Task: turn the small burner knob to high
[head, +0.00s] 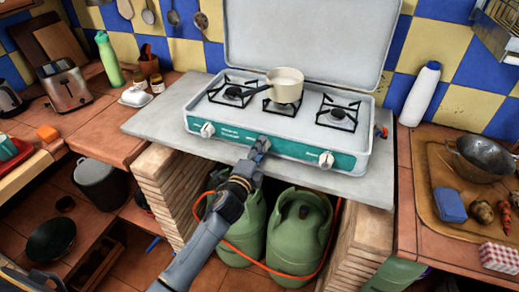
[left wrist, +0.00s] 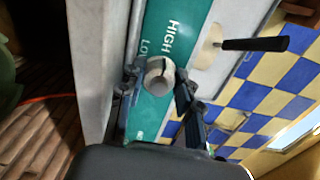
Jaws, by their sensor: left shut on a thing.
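A grey camping stove (head: 215,130) has a teal front panel (head: 290,149) with a white left knob (head: 207,130) and a white right knob (head: 326,159). My left gripper (head: 262,144) is at the middle of this panel and hides the knob there in the head view. In the left wrist view, a pale round knob (left wrist: 158,73) with a dark slit is between the fingers of my left gripper (left wrist: 158,84), which are shut on it. The words HIGH and LOW show on the panel beside the knob. My right gripper is out of view.
A cream saucepan (head: 285,87) stands on the middle burner, its handle pointing left. The stove lid (head: 305,40) is raised behind. Green gas bottles (head: 298,232) with an orange hose (head: 262,262) stand below the counter. Bare grey slab (head: 160,120) lies left of the stove.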

